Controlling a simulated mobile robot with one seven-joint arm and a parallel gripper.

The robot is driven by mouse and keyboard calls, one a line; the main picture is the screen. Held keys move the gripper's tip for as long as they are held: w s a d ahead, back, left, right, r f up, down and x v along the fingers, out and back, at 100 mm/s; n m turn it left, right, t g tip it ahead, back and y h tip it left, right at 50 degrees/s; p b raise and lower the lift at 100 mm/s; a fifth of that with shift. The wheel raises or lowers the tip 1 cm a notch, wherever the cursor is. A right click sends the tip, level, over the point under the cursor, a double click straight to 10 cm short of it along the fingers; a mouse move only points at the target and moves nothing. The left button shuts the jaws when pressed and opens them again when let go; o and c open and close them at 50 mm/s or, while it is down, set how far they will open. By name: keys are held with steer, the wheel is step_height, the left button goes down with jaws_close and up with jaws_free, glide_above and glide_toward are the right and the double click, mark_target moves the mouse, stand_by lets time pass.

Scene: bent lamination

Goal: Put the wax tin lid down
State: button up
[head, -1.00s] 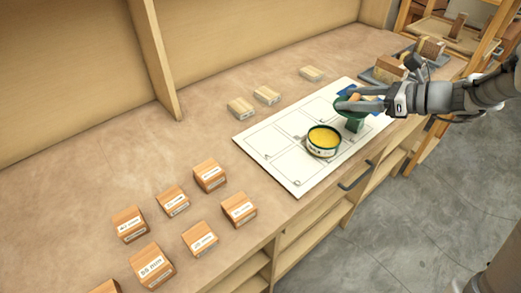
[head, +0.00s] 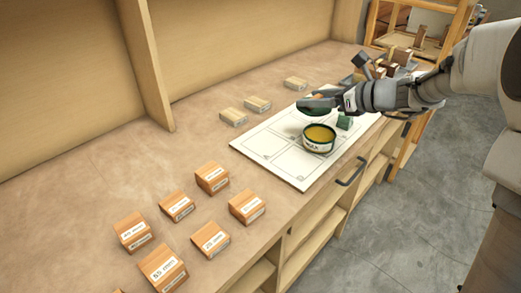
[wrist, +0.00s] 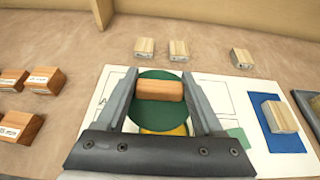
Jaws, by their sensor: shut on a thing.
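The wax tin lid is a green disc (wrist: 160,88) with a wooden grip block (wrist: 161,90) on top. My gripper (head: 318,102) is shut on that block and holds the lid over the white board, just behind the tin in the head view. The lid (head: 312,111) is partly hidden by my fingers; whether its underside touches the board I cannot tell. The open wax tin (head: 319,140), with yellow wax and a label, stands upright on the board. In the wrist view its yellow wax (wrist: 165,129) shows partly, below the lid.
The white board (head: 273,146) has marked-out cells. A pale block (wrist: 280,116) lies on a blue patch (wrist: 288,140). Several pale blocks (head: 257,104) line the board's far side; labelled wooden blocks (head: 212,178) stand at left.

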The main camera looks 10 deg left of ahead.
steer(key=b, duration=0.4)
glide_above(266, 143)
step_height(266, 143, down, 7)
steer(key=shift+f, duration=0.1)
steer(key=shift+f+b, duration=1)
steer(key=shift+f, duration=0.95)
steer(key=shift+f, duration=0.25)
steer(key=o, duration=1.3)
steer(key=shift+r, duration=0.1)
steer(key=shift+o, duration=0.2)
steer(key=shift+r, duration=0.1)
